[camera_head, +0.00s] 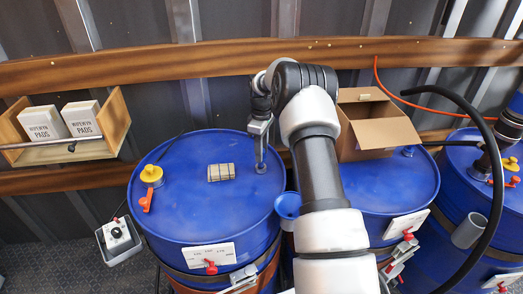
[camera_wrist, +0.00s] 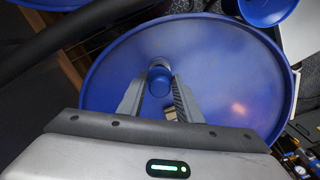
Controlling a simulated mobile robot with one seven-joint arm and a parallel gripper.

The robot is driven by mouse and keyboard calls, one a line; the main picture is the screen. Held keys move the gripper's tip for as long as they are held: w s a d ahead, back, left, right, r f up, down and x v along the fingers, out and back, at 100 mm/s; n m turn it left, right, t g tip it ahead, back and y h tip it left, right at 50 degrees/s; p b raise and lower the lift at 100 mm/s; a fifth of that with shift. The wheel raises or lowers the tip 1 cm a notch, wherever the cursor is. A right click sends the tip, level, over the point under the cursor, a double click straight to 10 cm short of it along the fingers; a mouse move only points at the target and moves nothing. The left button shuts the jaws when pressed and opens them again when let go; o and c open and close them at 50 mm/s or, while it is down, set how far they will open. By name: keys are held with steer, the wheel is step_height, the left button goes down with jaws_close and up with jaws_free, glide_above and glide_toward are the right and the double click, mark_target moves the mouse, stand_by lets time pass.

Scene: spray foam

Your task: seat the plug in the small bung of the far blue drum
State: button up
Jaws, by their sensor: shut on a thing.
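My gripper (camera_head: 261,160) points down over the right part of the lid of the left blue drum (camera_head: 195,228). In the wrist view, my gripper (camera_wrist: 158,88) has its two grey fingers on either side of a round blue plug (camera_wrist: 159,80), shut on it. A pale grey ring shows just beyond the plug at the small bung, near the drum's rim. The same lid (camera_wrist: 115,65) fills most of the wrist view. I cannot tell how deep the plug sits. In the head view the fingers hide the plug.
A tan slatted block (camera_head: 221,172) lies on the lid, left of my gripper. A yellow cap (camera_head: 151,174) with an orange lever stands at its left. An open cardboard box (camera_head: 380,135) is on the middle drum. A blue funnel-like cup (camera_head: 288,205) sits between these drums.

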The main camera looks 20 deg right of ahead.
steer(key=shift+f+b, duration=1.05)
steer(key=shift+f, duration=0.9)
steer(key=o, duration=1.1)
step_height(320, 180, up, 17)
steer(key=shift+r, duration=0.2)
